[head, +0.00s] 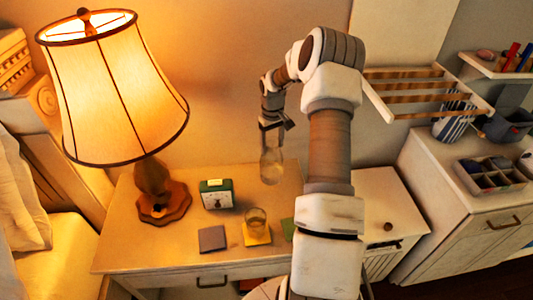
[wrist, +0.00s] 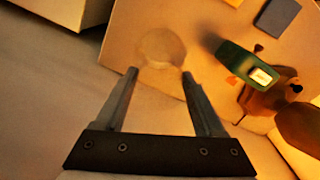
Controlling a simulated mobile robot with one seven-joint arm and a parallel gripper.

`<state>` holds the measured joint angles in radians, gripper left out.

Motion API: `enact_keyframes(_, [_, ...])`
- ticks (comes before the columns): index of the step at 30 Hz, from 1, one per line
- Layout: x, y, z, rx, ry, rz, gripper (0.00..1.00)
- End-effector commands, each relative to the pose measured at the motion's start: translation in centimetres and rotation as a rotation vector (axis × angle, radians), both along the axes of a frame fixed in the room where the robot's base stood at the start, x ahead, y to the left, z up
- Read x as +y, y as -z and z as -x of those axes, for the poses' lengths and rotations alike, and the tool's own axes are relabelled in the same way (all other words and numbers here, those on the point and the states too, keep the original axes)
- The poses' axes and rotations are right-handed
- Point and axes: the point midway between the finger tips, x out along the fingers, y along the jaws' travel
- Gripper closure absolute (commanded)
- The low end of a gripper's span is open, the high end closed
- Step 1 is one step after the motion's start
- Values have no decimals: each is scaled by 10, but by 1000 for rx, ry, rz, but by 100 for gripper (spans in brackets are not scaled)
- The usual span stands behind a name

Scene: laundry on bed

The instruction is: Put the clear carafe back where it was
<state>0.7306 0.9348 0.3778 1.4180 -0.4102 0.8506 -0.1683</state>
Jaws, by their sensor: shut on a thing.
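The clear carafe (head: 271,165) hangs from my gripper (head: 271,127) above the back right of the nightstand top (head: 125,245). In the wrist view my gripper (wrist: 160,75) has its fingers on either side of the round, see-through carafe (wrist: 162,45). Its outline is faint there. On the nightstand lie a grey coaster (head: 212,239), a yellow coaster (head: 262,239) and a green coaster (head: 288,228), partly hidden by my arm. A clear glass (head: 256,219) stands on the yellow coaster. The grey coaster is bare.
A lit lamp (head: 152,190) stands at the nightstand's left, with a green clock (head: 217,194) beside it. The bed (head: 55,255) is at far left. A wall rack (head: 415,95) and a cabinet (head: 465,210) with a divided box (head: 490,178) are at right.

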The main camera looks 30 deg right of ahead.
Motion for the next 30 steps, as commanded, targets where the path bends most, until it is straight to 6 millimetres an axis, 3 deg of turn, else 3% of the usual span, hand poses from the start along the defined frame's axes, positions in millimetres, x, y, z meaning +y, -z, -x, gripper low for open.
enact_keyframes(6, [9,11,-20,-2,1,1,100])
enact_keyframes(11, [10,20,-21,0,2,1,100])
enact_keyframes(18, [10,50,-21,-2,2,0,100])
enact_keyframes(30, [10,57,-21,-3,1,2,100])
